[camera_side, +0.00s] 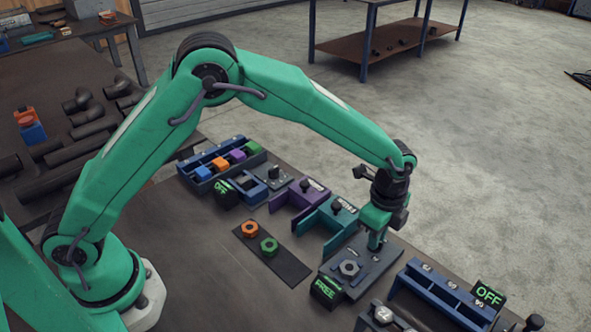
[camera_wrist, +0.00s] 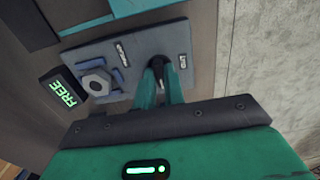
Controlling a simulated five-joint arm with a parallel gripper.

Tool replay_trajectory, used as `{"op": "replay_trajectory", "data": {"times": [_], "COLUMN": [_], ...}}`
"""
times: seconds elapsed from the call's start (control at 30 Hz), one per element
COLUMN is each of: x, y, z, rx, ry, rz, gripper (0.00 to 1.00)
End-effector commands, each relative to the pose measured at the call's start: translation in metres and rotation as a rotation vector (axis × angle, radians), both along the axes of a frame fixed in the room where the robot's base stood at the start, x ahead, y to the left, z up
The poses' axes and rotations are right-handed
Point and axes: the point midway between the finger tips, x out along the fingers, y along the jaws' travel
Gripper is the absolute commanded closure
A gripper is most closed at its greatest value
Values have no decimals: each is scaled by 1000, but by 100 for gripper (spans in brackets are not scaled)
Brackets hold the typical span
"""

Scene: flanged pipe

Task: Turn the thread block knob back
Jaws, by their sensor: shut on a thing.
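The thread block is a grey plate (camera_side: 385,262) on the bench, also in the wrist view (camera_wrist: 135,38). A grey hex piece (camera_side: 348,268) sits in a blue-grey holder on its near part; it shows at left in the wrist view (camera_wrist: 97,82). My green gripper (camera_side: 376,246) points down at the plate's far part. In the wrist view its fingers (camera_wrist: 163,80) are shut on the dark knob (camera_wrist: 158,63), which they mostly hide. The knob's pointing direction cannot be made out. A black sign (camera_side: 326,290) beside the plate reads FREE in green; it shows in the wrist view too (camera_wrist: 62,92).
Teal (camera_side: 325,222) and purple (camera_side: 290,198) fixtures stand left of the block. A blue rack (camera_side: 440,295) with a sign (camera_side: 488,295) reading OFF stands to its right. Orange (camera_side: 249,229) and green (camera_side: 268,246) nuts lie on a dark mat.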

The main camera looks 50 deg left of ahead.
Motion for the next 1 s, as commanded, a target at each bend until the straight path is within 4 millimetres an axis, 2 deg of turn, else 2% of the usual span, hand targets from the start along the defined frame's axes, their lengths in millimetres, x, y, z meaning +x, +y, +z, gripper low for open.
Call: {"op": "replay_trajectory", "data": {"times": [0.13, 0.17, 0.27, 0.67, 0.87, 1.0], "x": [0, 0, 0, 0, 1, 1], "y": [-1, -1, -1, 0, 0, -1], "z": [0, 0, 0, 3, 18, 36], "rx": [0, 0, 0, -1, -2, -2], "ry": [0, 0, 0, -1, -3, -3], "rz": [-2, -2, -3, -3, -3, -3], "gripper": [100, 87, 68, 67, 67, 67]}}
